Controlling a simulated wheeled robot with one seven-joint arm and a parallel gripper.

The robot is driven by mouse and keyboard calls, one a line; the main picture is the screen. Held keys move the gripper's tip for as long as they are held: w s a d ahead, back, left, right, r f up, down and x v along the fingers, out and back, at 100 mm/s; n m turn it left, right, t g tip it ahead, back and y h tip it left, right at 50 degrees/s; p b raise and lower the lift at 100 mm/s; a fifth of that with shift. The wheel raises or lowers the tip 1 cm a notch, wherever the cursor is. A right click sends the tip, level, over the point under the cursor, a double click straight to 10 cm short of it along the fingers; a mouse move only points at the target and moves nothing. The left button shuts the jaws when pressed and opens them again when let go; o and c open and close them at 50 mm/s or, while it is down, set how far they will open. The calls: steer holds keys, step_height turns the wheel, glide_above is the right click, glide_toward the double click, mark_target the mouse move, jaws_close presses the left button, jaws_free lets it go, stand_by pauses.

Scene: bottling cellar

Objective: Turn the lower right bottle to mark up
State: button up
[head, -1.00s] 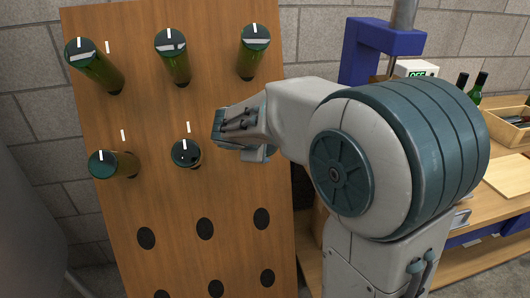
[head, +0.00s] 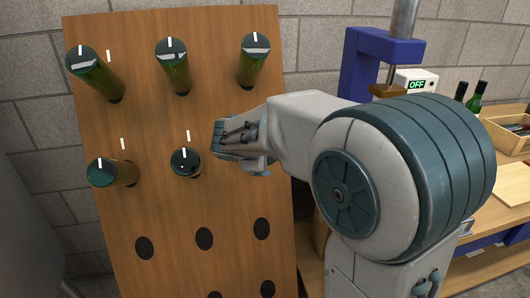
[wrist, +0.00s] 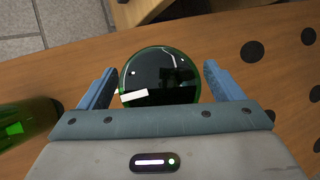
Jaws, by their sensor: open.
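My gripper (head: 226,138) is at the right column of the lower bottle row, close to the board. It hides the lower right bottle in the head view. In the wrist view that bottle's round dark green end (wrist: 165,72) sits between my two open fingers, with gaps on both sides. A white bar shows near the lower left of this end; I cannot tell whether it is the paint mark or a reflection. The other lower bottles, left (head: 103,172) and middle (head: 183,163), stick out of the wooden board (head: 165,215), with white ticks above them.
Three bottles fill the top row, the top right one (head: 255,48) above my gripper. It also shows at the left of the wrist view (wrist: 25,125). Empty holes (head: 204,238) lie below. A bench (head: 500,185) with a blue machine (head: 362,62) and an OFF display (head: 416,84) stands right.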

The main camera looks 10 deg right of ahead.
steer(key=shift+s+r, duration=0.1)
steer(key=p+v, duration=0.2)
steer(key=v, duration=1.1)
steer(key=shift+s+a+r, duration=0.15)
steer(key=shift+a, duration=0.1)
steer(key=s+d+m+g+y+p, duration=0.2)
steer(key=s+m+p, duration=0.4)
steer(key=s, duration=0.3)
steer(key=s+d+m+g+y+p, duration=0.3)
steer(key=s+d+m+y+p, duration=0.1)
steer(key=s+m+p, duration=0.3)
steer(key=shift+s+r+g+p, duration=0.35)
steer(key=shift+s+p, duration=0.25)
steer(key=shift+s, duration=0.55)
steer(key=shift+d, duration=0.1)
